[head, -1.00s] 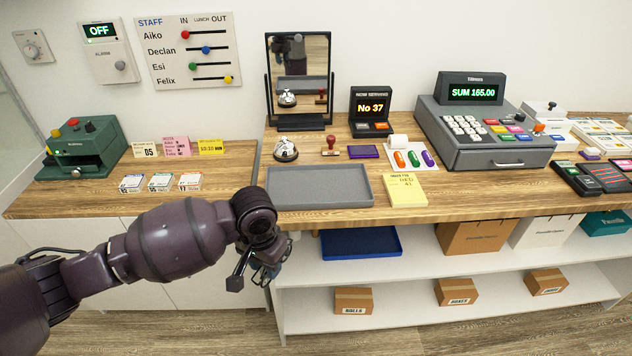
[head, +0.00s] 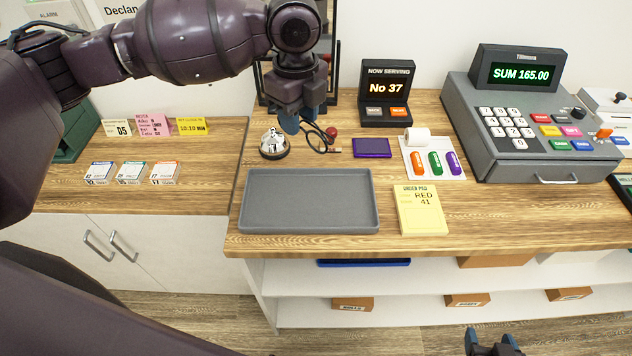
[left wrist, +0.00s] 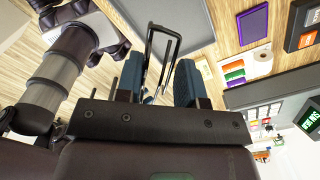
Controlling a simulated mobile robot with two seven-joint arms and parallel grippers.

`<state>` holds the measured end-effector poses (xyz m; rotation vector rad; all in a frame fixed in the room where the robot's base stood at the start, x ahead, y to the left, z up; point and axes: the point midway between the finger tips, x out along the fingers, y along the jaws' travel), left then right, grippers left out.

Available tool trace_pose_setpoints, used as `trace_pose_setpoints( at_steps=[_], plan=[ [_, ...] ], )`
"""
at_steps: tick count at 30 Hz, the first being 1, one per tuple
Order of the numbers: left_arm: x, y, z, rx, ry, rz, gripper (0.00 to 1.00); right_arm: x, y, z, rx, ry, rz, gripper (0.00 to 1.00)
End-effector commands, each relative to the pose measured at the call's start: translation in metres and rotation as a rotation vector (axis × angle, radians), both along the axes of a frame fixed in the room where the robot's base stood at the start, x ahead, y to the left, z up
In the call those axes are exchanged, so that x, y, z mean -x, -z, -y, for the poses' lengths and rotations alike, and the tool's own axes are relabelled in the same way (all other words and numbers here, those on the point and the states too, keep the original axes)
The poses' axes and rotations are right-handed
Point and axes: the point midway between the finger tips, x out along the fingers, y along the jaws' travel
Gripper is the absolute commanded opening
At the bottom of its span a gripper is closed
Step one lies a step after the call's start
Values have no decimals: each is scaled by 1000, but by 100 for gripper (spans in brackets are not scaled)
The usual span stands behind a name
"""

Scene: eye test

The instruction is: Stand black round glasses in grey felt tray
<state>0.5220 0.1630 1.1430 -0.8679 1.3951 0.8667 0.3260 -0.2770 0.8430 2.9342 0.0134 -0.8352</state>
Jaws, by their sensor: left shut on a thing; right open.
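The black round glasses (head: 321,134) hang from my left gripper (head: 302,120), which is shut on them. They are thin and small in the head view, above the counter behind the tray. In the left wrist view, a thin black loop of the glasses (left wrist: 176,42) sticks out beyond the fingers of my left gripper (left wrist: 160,78). The grey felt tray (head: 310,203) lies empty on the counter, in front of and below the gripper; part of it shows in the left wrist view (left wrist: 182,18). My right gripper (head: 492,346) is open and empty at the bottom edge.
A desk bell (head: 273,146) stands just behind the tray's left part. A purple pad (head: 371,148), a yellow order pad (head: 418,210) and a card with coloured pieces (head: 433,160) lie to the right. A number display (head: 387,92) and a cash register (head: 530,120) stand behind.

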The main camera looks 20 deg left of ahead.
Motion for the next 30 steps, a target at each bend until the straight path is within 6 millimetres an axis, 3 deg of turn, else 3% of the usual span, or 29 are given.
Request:
trace_pose_setpoints(
  at_steps=[5,21,25,30],
  plan=[
    [1,4,0,-2,51,-5,13,0,0,0,0,0,-1,65],
    [1,117,1,-3,49,-5,13,0,0,0,0,-1,-1,65],
    [1,139,0,-3,50,-4,13,0,0,0,0,-1,0,65],
    [0,151,1,-1,49,-2,13,-2,-1,-1,0,-3,4,65]
  ],
)
